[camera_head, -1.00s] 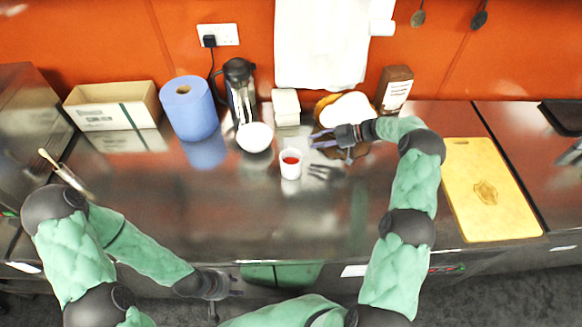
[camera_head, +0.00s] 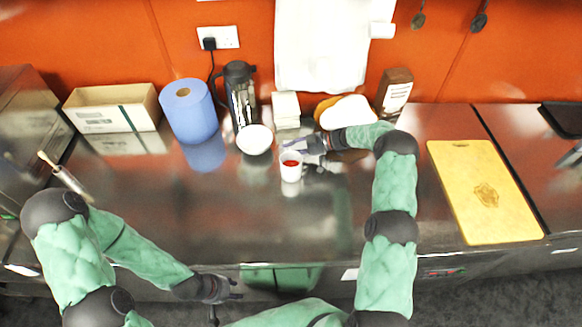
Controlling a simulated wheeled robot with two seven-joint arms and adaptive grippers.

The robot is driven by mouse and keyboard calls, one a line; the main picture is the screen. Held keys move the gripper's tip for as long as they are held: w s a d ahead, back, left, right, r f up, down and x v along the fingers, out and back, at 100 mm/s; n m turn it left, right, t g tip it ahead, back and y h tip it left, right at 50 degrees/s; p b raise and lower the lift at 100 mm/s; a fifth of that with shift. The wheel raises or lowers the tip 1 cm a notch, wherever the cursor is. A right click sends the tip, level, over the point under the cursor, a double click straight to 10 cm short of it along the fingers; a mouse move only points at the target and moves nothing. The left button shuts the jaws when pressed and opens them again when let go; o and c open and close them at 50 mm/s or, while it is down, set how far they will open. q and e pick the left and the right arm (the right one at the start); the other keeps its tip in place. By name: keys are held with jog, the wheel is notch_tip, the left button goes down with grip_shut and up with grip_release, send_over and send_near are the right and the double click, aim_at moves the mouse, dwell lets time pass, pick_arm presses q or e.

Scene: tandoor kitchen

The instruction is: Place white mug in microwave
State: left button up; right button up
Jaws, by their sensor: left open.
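The white mug (camera_head: 291,170) stands upright on the metal counter, with red contents showing at its top. My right gripper (camera_head: 297,146) is right at the back right of the mug, its fingers close to the rim. I cannot tell whether they touch it or how far they are apart. My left gripper (camera_head: 232,287) is open and empty at the counter's front edge, well away from the mug. A steel appliance (camera_head: 28,125) stands at the far left; I cannot tell whether it is the microwave.
A white bowl (camera_head: 254,140), black flask (camera_head: 241,95), blue roll (camera_head: 189,112) and cardboard box (camera_head: 112,108) stand behind. A rolling pin (camera_head: 64,177) lies left. A yellow board (camera_head: 480,205) lies right. The middle left counter (camera_head: 170,215) is clear.

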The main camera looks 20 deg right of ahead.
grip_shut()
jog(key=shift+r, duration=0.15)
